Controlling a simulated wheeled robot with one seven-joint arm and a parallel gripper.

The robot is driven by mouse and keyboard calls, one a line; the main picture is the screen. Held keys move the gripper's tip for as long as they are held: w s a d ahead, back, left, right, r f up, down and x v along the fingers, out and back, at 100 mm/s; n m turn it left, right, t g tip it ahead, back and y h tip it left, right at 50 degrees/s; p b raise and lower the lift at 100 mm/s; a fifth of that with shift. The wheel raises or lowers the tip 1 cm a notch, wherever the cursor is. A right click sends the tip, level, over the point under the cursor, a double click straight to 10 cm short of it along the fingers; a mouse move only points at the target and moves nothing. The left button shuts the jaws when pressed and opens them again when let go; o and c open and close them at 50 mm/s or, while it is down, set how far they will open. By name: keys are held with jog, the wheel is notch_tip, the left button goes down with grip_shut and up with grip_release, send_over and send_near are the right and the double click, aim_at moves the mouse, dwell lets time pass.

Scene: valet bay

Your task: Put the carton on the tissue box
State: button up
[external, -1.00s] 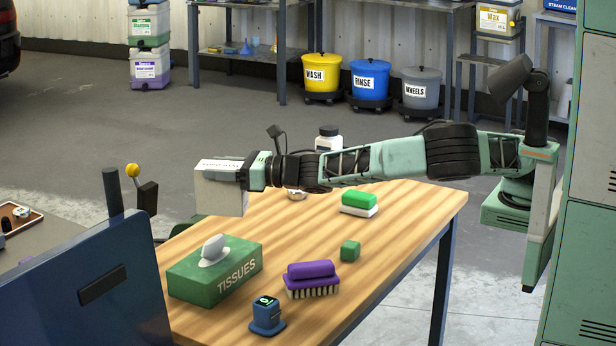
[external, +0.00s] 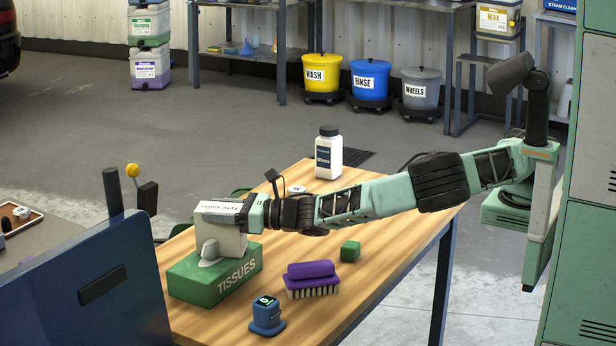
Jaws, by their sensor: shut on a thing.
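The white carton (external: 222,238) is held upright in my gripper (external: 246,216), which is shut on its right side. The green tissue box (external: 195,287), marked TISSUES, lies on the wooden table with a tissue tuft (external: 209,252) standing out of its top. The carton is at the rear of the box top, behind the tuft. Its lower edge appears at or just above the box; I cannot tell whether they touch.
A white bottle (external: 328,155) stands at the back. A blue panel (external: 80,285) rises at front left.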

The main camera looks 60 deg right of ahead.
jog(key=shift+f, duration=0.15)
jog(key=o, duration=1)
jog(key=shift+o, duration=0.2)
jog(key=shift+r, duration=0.3)
jog(key=v, duration=1.2)
jog(key=shift+f+b, duration=0.2)
jog(key=shift+b, duration=0.2)
